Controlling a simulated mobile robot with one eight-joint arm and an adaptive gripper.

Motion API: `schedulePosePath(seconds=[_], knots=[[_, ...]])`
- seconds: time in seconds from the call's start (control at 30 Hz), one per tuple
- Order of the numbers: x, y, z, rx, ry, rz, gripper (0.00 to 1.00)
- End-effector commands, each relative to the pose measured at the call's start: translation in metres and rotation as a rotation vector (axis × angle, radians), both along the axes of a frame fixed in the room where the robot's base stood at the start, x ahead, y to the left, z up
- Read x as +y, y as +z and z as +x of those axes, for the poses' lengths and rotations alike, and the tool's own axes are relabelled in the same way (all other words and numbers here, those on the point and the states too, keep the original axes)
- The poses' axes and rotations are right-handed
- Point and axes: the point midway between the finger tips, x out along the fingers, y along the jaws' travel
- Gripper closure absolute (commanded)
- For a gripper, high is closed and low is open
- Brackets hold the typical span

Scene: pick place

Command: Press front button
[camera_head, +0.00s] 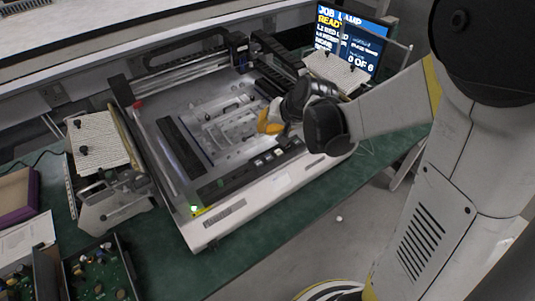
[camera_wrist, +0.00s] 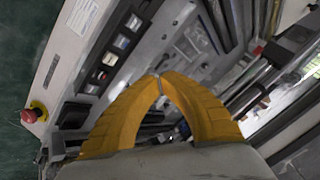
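The machine (camera_head: 215,222) is a wide white and grey unit with a front strip of dark square buttons (camera_head: 268,156). In the wrist view the button strip (camera_wrist: 110,59) runs slantwise at the upper left, left of my fingers. My gripper (camera_head: 265,122) has yellow fingers and hangs over the machine's inner bed, behind the button strip. In the wrist view the fingertips of my gripper (camera_wrist: 160,77) meet, with nothing seen between them. They appear apart from the buttons. Which button is the front button cannot be told.
A red knob (camera_wrist: 34,113) sits at the front edge in the wrist view. A screen (camera_head: 352,42) reads "READY" and "0 OF 6". Rails (camera_head: 195,62) cross the back. Circuit boards (camera_head: 100,272) lie at the lower left. The green table (camera_head: 255,240) is clear along the machine's front.

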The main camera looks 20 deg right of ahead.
Motion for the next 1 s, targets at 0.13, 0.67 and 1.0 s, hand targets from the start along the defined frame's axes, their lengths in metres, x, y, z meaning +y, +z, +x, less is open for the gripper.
schedulePosePath(seconds=[0.13,0.67,1.0], knots=[[0.0,-0.003,0.0,0.0,0.0,0.0,1.0],[0.0,-0.066,0.0,0.0,0.001,-0.001,1.0],[0.0,-0.089,0.0,0.0,0.001,-0.001,1.0]])
